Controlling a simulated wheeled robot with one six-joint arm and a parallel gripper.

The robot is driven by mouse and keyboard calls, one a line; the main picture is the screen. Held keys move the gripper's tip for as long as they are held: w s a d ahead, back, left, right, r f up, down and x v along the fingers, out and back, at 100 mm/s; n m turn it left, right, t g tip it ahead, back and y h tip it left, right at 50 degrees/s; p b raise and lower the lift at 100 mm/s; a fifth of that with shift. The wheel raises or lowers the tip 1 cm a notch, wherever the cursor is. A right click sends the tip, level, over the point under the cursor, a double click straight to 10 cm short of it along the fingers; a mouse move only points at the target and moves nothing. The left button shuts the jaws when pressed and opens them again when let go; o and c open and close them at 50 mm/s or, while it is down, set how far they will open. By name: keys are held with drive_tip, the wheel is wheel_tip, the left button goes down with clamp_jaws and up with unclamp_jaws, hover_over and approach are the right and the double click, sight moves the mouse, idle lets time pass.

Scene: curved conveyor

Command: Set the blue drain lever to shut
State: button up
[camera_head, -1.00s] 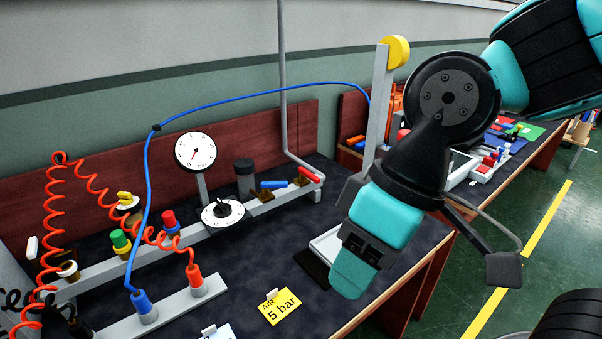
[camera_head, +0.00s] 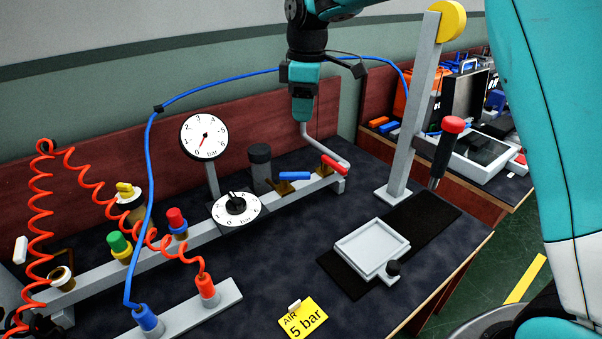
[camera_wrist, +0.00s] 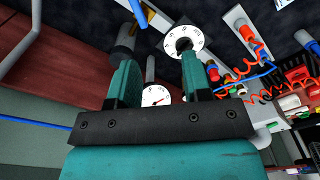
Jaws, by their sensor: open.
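The blue lever (camera_head: 295,176) sits on a brass valve on the grey rail in the head view, lying nearly level and roughly along the rail. A blue piece that looks like the same lever shows at the top edge of the wrist view (camera_wrist: 138,12). My gripper (camera_head: 301,120) hangs above the right end of the rail, pointing down, apart from the lever. In the wrist view my gripper (camera_wrist: 160,62) has its two teal fingers spread with nothing between them that they touch.
The red lever (camera_head: 335,165) is just right of the blue one, near the grey pipe (camera_head: 322,146). A dark cylinder (camera_head: 260,165), a dial (camera_head: 236,208) and a pressure gauge (camera_head: 205,137) stand to the left. A blue hose (camera_head: 225,82) arches behind. A post (camera_head: 415,110) rises at right.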

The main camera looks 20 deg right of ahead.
drive_tip(key=n, duration=0.1)
hover_over(302, 173)
wheel_tip(302, 173, down, 3)
drive_tip(key=shift+h, duration=0.3)
wheel_tip(302, 173, down, 17)
drive_tip(key=shift+a+f+p, duration=0.1)
drive_tip(key=shift+p, duration=0.35)
clamp_jaws()
